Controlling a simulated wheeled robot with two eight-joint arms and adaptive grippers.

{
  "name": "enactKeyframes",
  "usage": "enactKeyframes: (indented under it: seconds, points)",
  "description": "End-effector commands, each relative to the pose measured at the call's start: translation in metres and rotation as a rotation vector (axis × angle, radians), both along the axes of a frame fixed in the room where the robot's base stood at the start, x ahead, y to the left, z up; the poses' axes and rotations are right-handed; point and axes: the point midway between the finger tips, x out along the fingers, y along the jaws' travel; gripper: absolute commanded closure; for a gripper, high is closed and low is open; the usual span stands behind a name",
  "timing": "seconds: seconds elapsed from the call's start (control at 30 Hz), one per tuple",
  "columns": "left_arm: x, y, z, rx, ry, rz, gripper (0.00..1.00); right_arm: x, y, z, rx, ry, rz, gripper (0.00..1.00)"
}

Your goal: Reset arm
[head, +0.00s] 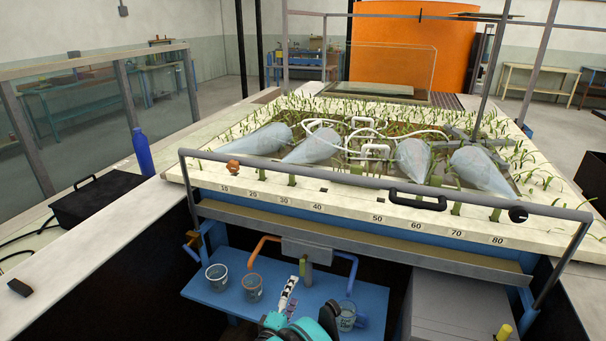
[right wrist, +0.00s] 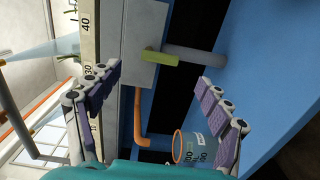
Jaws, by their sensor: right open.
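My right gripper (head: 305,310) is low in the middle of the head view, in front of the flume and over the blue shelf (head: 225,310). Its teal body is cut by the bottom edge. In the right wrist view the two purple-padded fingers of this gripper (right wrist: 159,76) are spread wide, with nothing between them. My left gripper is not in view.
Two beakers (head: 217,278) (head: 252,287) stand left of my right gripper, and a clear one (head: 347,315) stands to its right. An orange pipe (head: 262,244) and a blue pipe (head: 346,264) hang above. The flume's grey rail (head: 330,179) crosses behind.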

Motion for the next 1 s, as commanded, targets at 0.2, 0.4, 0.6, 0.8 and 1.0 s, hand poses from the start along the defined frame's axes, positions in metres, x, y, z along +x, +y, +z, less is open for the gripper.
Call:
enactKeyframes:
  seconds: [0.2,0.4,0.6,0.8,1.0]
  points:
    - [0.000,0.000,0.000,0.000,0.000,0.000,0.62,0.008,-0.058,0.044,0.166,0.117,-0.090,0.22]
    - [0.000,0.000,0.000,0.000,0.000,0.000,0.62,-0.013,-0.123,0.084,0.388,0.240,-0.189,0.22]
    - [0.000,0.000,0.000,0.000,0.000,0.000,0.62,-0.062,-0.178,0.114,0.623,0.338,-0.281,0.22]
    - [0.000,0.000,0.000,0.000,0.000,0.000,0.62,-0.130,-0.215,0.130,0.872,0.411,-0.364,0.22]
    - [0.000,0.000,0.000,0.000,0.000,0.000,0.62,-0.205,-0.232,0.134,1.131,0.456,-0.435,0.22]
